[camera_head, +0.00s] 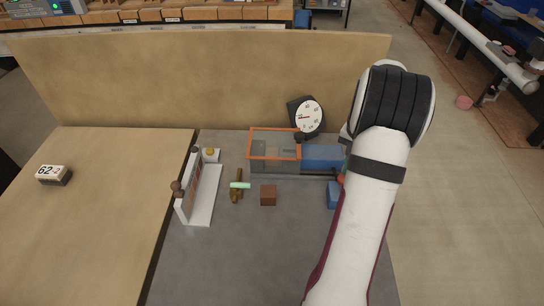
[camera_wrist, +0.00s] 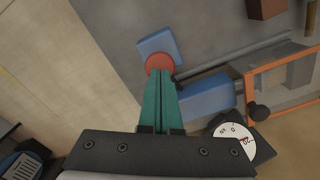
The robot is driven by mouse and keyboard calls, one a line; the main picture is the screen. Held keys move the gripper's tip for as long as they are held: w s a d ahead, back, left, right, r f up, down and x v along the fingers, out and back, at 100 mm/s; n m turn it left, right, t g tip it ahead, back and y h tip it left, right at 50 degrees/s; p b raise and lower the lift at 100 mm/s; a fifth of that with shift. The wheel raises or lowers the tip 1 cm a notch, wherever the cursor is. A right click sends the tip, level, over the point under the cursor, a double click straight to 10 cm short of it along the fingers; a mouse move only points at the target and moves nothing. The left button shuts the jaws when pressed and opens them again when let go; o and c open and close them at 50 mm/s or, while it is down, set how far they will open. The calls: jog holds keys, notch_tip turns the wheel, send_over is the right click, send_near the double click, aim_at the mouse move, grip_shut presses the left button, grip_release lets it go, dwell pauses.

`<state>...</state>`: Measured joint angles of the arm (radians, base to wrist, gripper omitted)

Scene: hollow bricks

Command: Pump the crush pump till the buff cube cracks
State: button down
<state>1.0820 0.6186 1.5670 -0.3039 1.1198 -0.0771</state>
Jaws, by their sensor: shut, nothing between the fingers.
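The crush pump has a blue body (camera_head: 322,157), a dark lever rod and a red knob (camera_head: 341,179). The knob also shows in the wrist view (camera_wrist: 159,62). My gripper (camera_wrist: 160,75) is shut and empty, its teal fingertips at the knob; I cannot tell whether they touch. In the head view my arm hides the fingers. An orange-framed chamber (camera_head: 274,131) joins the body on the left. Greyish shapes show inside it, but I cannot make out a buff cube. A round white gauge (camera_head: 308,116) stands behind; its needle also shows in the wrist view (camera_wrist: 232,138).
A red-brown block (camera_head: 268,195) lies in front of the chamber. Left of it are a brass piece with a pale green bar (camera_head: 240,185) and a white stand (camera_head: 205,195). A "62-2" sign (camera_head: 53,174) is far left. A tan panel (camera_head: 200,80) closes the back.

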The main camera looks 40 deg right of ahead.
jog(key=shift+f, duration=2.45)
jog(key=shift+r, duration=3.15)
